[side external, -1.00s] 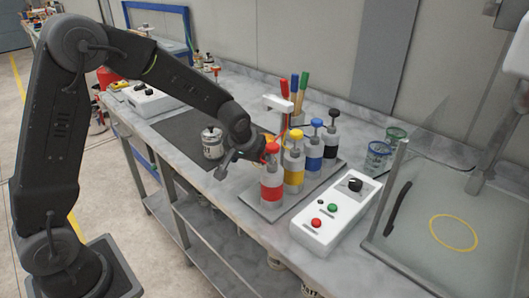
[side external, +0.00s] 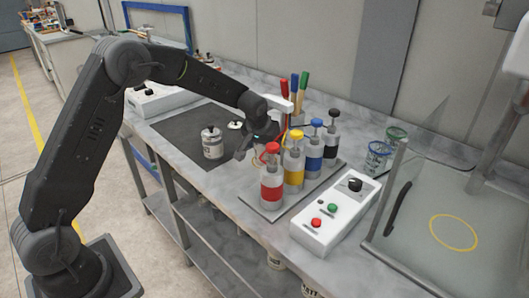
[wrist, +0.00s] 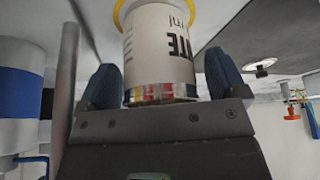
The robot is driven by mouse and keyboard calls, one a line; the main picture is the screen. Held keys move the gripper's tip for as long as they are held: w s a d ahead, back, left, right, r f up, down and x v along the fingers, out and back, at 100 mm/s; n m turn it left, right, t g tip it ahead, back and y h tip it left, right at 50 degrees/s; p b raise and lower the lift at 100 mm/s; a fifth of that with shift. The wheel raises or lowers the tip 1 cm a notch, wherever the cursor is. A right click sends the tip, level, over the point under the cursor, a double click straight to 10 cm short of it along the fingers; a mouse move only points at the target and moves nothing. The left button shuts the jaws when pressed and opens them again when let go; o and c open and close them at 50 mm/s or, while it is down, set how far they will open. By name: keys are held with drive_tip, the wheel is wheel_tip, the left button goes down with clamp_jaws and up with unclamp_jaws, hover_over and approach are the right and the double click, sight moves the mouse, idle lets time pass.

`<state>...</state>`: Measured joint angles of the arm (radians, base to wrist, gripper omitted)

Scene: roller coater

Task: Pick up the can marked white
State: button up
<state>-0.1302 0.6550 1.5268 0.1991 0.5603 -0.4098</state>
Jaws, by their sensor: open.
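A pale can (wrist: 160,48) with dark lettering, of which "ITE" can be read, fills the middle of the wrist view. A yellow ring shows at its far end, and a band of colored streaks is at its near end. My gripper (wrist: 161,78) is open, with one finger on each side of this can in that view; contact cannot be told. In the side external view my gripper (side external: 243,153) is low over the bench, left of the pump bottles, and the lettered can is not clearly visible there. Another small can (side external: 212,146) with a dark knob stands left of my gripper.
Pump bottles with red (side external: 271,190), yellow, blue and black bands stand on a tray close to the right. A control box (side external: 328,215) and a glass-sided enclosure lie beyond. A white lid-like disc (side external: 235,125) lies on the dark mat (side external: 185,128).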

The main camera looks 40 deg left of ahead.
drive_tip(key=shift+c, duration=0.5)
drive_tip(key=c, duration=1.1)
drive_tip(key=shift+r, duration=0.1)
drive_tip(key=shift+c, duration=0.2)
